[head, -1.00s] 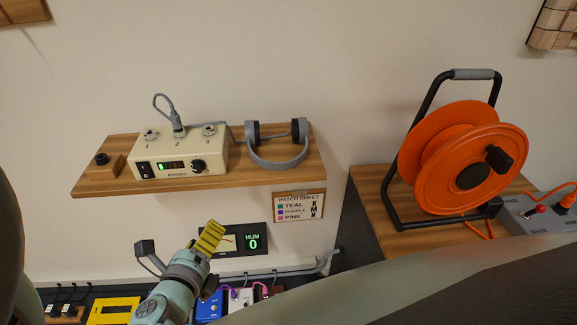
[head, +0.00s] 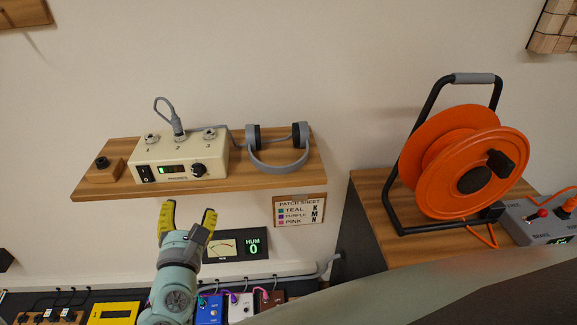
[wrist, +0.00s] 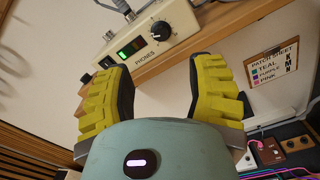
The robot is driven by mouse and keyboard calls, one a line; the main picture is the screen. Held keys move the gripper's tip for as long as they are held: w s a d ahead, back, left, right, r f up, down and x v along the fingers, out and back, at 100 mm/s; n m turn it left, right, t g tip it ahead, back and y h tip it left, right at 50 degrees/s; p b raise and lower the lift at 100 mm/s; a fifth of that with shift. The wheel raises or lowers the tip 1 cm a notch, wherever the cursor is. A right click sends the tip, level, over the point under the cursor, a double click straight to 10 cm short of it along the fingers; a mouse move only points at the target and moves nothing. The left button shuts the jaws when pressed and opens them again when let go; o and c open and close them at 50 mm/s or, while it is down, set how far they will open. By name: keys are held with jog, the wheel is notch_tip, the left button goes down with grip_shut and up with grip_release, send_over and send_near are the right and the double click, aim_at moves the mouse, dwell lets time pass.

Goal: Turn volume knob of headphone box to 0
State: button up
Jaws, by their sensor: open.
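The cream headphone box (head: 216,168) marked PHONES sits on a wooden wall shelf (head: 258,180). Its black volume knob (head: 198,169) is at the right of its front face, beside a small display with a green light and a black switch. The knob also shows in the wrist view (wrist: 160,31), above the gap between my fingers. My gripper (head: 188,213) with yellow fingers is open and empty, below and in front of the shelf, apart from the box. In the wrist view my gripper (wrist: 166,88) points at the box. The knob's exact setting is too small to read.
Grey headphones (head: 278,160) lie right of the box, and a cable is plugged into its middle top jack. A wooden block (head: 104,171) stands left. A patch sheet (head: 299,209) hangs below the shelf. Pedals (head: 209,309) lie below. An orange reel (head: 468,165) stands right.

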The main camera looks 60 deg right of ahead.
aim_at(198, 173)
jog(key=p+x, duration=0.1)
jog(key=x, duration=1.1)
jog(key=shift+s+d, duration=0.1)
jog(key=shift+s, duration=0.05)
jog(key=shift+c, duration=0.2)
grip_shut()
